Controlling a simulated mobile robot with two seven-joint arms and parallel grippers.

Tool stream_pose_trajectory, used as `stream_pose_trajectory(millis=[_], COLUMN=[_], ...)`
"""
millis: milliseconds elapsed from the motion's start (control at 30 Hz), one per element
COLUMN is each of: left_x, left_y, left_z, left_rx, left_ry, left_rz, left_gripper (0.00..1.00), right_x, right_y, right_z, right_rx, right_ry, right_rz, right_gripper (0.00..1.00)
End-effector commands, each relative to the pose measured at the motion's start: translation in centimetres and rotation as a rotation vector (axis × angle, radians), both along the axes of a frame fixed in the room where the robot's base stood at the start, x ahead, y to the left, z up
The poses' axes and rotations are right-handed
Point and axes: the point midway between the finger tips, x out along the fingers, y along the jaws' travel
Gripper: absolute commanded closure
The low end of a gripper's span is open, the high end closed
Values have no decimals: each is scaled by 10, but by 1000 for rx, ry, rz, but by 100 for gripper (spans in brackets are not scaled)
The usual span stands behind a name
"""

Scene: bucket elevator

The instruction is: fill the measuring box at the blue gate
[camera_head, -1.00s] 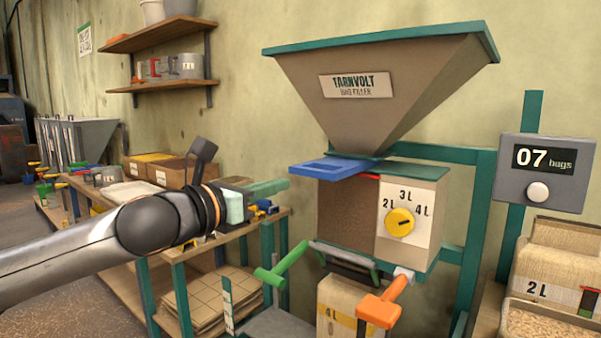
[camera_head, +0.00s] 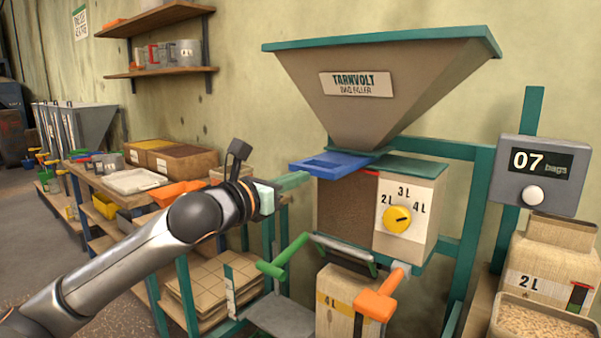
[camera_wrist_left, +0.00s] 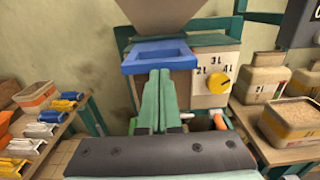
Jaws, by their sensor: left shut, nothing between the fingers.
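The blue gate (camera_head: 325,165) is a flat slide with a recessed grip. It sticks out to the left under the hopper (camera_head: 390,95) and also shows in the left wrist view (camera_wrist_left: 158,57). Below it is the measuring box, whose front window (camera_head: 345,208) looks brown over nearly its whole height. Its white dial plate reads 2L, 3L, 4L around a yellow knob (camera_head: 397,218). My left gripper (camera_head: 305,177) is shut and empty, its green fingertips close to the gate's near left edge. I cannot tell whether they touch. My right gripper is out of view.
A green handle (camera_head: 285,255) and an orange handle (camera_head: 380,300) stick out below the box, above a 4L bag (camera_head: 340,300). A counter reading 07 bags (camera_head: 540,165) stands at right, above a 2L bag (camera_head: 550,270). A bench with trays is at left.

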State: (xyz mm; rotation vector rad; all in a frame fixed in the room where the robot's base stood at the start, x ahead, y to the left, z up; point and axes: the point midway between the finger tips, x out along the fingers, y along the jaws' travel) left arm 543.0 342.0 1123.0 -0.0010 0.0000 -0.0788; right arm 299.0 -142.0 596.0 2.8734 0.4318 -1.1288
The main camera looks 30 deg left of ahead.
Motion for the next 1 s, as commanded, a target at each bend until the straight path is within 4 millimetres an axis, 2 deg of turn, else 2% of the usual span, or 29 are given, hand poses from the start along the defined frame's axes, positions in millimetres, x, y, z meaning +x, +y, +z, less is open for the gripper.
stream_pose_trajectory(millis=[200,633,767,1000], left_x=[13,15,21,47], left_y=[-1,-1,-1,-3], left_z=[0,0,5,9], left_rx=[0,1,-1,-2], left_ry=[0,1,1,1], left_rz=[0,1,2,2], left_gripper=[100,100,100,100], right_x=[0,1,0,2], right_y=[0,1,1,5], right_z=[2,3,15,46], right_rx=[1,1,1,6], right_ry=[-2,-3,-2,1], right_rz=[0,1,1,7], right_gripper=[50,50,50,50])
